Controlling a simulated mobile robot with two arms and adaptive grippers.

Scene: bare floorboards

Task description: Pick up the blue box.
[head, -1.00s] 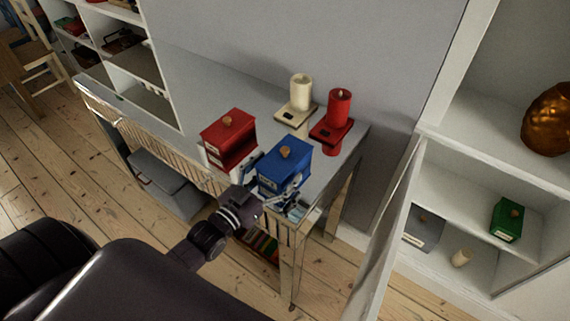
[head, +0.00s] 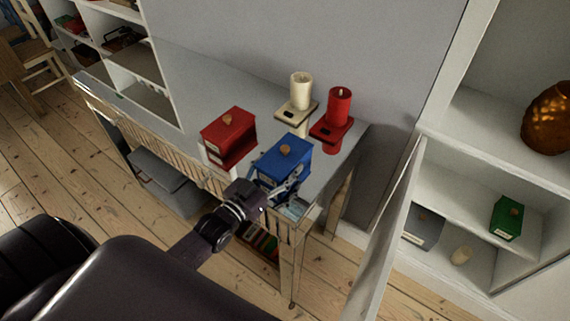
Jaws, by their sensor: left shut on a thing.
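The blue box (head: 283,156) has a small orange-brown knob on top and is at the front right of the narrow table (head: 190,85). My left gripper (head: 277,188) is at the box's near side, shut on it, with its fingers partly hidden against the box. I cannot tell whether the box's base touches the tabletop. My right gripper does not show.
A red box (head: 229,136) stands just left of the blue one. A cream candle (head: 301,90) and a red candle (head: 339,106) stand on holders behind. An open white cabinet (head: 450,142) at the right holds a green box (head: 507,217).

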